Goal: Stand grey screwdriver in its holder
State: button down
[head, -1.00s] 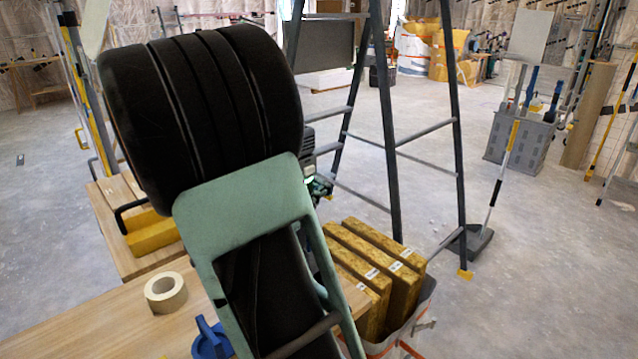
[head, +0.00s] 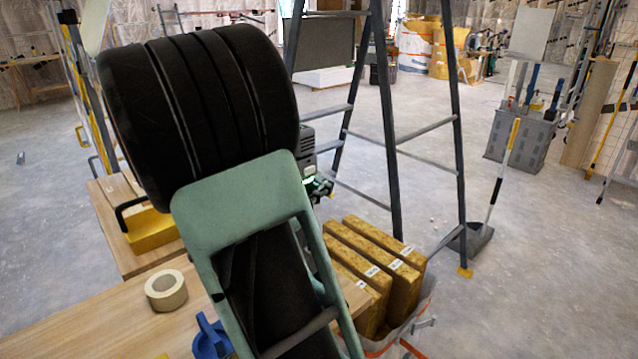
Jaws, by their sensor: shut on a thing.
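My arm fills the middle of the head view and covers most of my gripper (head: 320,187). Only a small dark part of the gripper, by a grey housing with a green light, shows at the arm's right edge. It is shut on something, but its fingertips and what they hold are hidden. I cannot make out the grey screwdriver or its holder. A blue object (head: 209,340) stands on the wooden table (head: 110,318), partly hidden by my arm; I cannot tell what it is.
A tape roll (head: 166,290) lies on the table. A yellow tool (head: 150,232) with a black handle sits on the wood behind.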

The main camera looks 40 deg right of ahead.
jog(key=shift+f+b, duration=0.55)
jog(key=shift+f, duration=0.25)
dwell(0.4)
jog(key=shift+f, duration=0.45)
jog(key=shift+w+a+r, duration=0.15)
jog(key=shift+w+a, duration=0.35)
jog(key=shift+w, duration=0.2)
dwell(1.2)
jog(key=c, duration=1.6)
grip_release()
jog(key=shift+w, duration=0.15)
jog(key=shift+o, duration=0.7)
